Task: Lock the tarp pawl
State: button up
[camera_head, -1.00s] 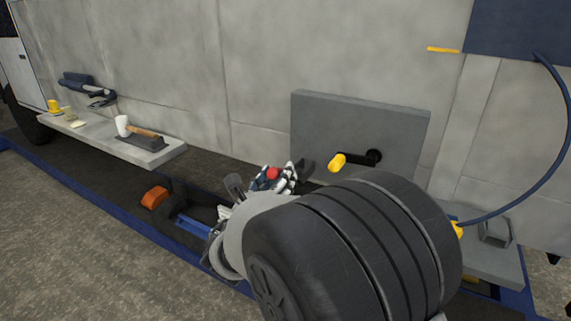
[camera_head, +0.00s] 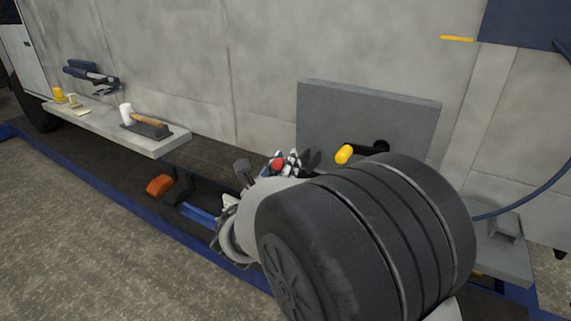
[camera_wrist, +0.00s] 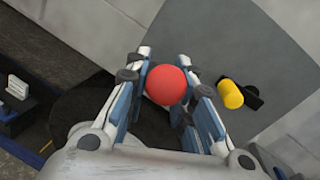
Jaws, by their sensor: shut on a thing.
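In the wrist view my gripper (camera_wrist: 165,95) is shut on a red ball-shaped knob (camera_wrist: 168,85), with a finger on each side of it. The same red knob (camera_head: 278,163) shows small in the head view, at my gripper (camera_head: 287,163), near the lower left of a grey panel. The part below the knob is hidden by my gripper and arm, so I cannot tell the pawl's position. A crank with a yellow handle (camera_head: 345,154) sits on the grey panel (camera_head: 400,115); the handle also shows in the wrist view (camera_wrist: 230,93), right of the knob.
An orange block (camera_head: 160,185) lies low beside a blue rail. A grey ledge (camera_head: 515,262) is at the right. Bare floor lies at the lower left.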

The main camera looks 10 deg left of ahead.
grip_shut()
jog(key=shift+r, duration=0.2)
